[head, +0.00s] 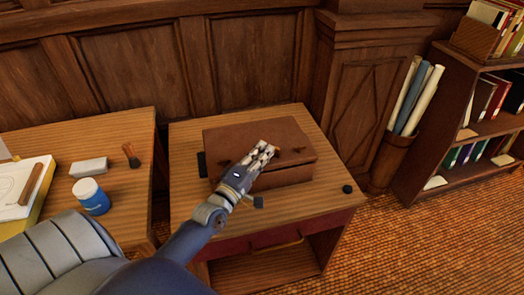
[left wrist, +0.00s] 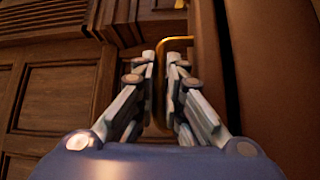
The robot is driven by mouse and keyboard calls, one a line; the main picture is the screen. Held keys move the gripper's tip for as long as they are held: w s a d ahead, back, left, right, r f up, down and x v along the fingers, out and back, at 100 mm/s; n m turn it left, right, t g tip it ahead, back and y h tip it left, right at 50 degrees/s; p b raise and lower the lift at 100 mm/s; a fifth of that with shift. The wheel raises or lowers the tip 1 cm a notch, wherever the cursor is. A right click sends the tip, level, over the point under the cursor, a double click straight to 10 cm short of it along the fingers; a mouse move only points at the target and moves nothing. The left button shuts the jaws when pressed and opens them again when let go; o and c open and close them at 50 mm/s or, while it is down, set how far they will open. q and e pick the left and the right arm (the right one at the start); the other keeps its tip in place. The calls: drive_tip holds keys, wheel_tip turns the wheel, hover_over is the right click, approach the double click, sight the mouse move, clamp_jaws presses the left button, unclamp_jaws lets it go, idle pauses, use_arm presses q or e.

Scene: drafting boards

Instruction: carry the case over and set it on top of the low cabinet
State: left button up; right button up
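The case (head: 225,140), a brown leather-like box, lies flat on top of the low wooden cabinet (head: 315,207) in the head view. I cannot tell whether its full weight rests there. My left gripper (head: 270,152) is over the front part of the case and hides some of it. In the left wrist view, the left fingers (left wrist: 162,60) are close together with a brass-coloured bar (left wrist: 160,90) between them, seemingly the case's handle. Brown leather of the case (left wrist: 265,80) fills the right side there. My right gripper is not in view.
A desk (head: 120,125) at left holds a blue jar (head: 91,196), a grey block (head: 89,167) and a brush (head: 131,155). Small dark items, one a round knob (head: 347,189), sit on the cabinet. A bin of rolls (head: 391,160) and a bookshelf (head: 440,130) stand at right.

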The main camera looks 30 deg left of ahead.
use_arm(q)
drive_tip(key=o, duration=0.3)
drive_tip(key=shift+s+d, duration=0.1)
drive_tip(key=shift+s+f, duration=0.15)
drive_tip(key=shift+s, duration=0.4)
drive_tip(key=s, duration=0.3)
drive_tip(key=s+b, duration=0.1)
drive_tip(key=s, duration=0.6)
drive_tip(key=shift+s+d+f, duration=0.1)
drive_tip(key=shift+s+f, duration=0.25)
drive_tip(key=shift+s, duration=0.05)
drive_tip(key=shift+d, duration=0.1)
